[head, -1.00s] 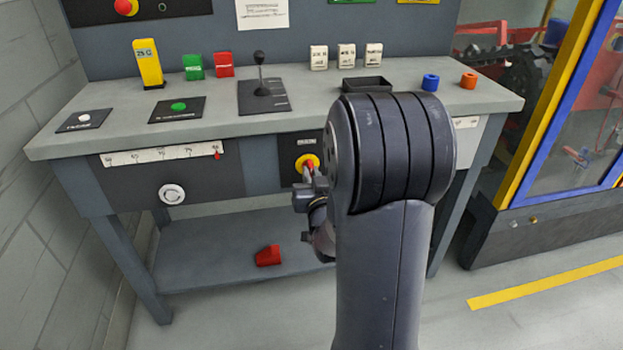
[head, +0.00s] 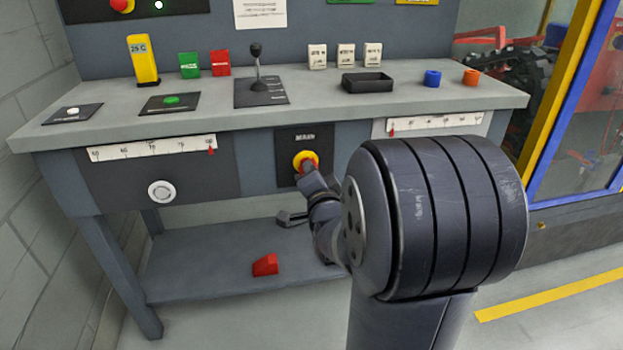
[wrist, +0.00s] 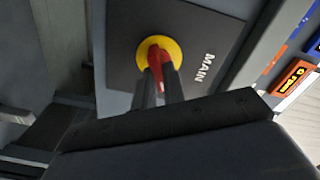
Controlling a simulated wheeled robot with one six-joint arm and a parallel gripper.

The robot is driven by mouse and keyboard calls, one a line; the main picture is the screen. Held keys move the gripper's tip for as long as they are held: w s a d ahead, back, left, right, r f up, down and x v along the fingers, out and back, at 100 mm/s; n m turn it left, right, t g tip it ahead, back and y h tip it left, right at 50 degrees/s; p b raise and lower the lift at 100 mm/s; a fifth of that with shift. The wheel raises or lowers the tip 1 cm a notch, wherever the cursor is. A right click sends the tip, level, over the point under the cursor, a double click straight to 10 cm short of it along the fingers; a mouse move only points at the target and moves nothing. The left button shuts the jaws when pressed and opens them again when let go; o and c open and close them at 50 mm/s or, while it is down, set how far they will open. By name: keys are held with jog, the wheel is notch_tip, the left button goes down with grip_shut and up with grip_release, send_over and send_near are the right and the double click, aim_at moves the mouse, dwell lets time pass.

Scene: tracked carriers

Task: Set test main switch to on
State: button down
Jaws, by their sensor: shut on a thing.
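The main switch is a red handle on a yellow round base (head: 303,157), set in a dark panel marked MAIN (head: 291,140) on the front of the bench. It also shows in the wrist view, with the yellow disc (wrist: 147,46) and the red handle (wrist: 159,60) pointing toward my gripper. My gripper (head: 308,171) is at the switch, its fingers shut on the red handle. In the wrist view the fingertips (wrist: 159,72) lie on both sides of the handle.
A red block (head: 265,264) lies on the lower shelf (head: 200,273). A blue-and-yellow framed enclosure (head: 560,110) stands at the right.

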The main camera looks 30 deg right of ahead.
jog(key=m+b, duration=0.1)
jog(key=m, duration=0.4)
jog(key=shift+f+m, duration=0.1)
jog(key=shift+m, duration=0.3)
dwell(0.4)
jog(key=c, duration=1.5)
grip_release()
jog(key=p+v, duration=0.2)
jog(key=v, duration=0.8)
jog(key=shift+s, duration=0.4)
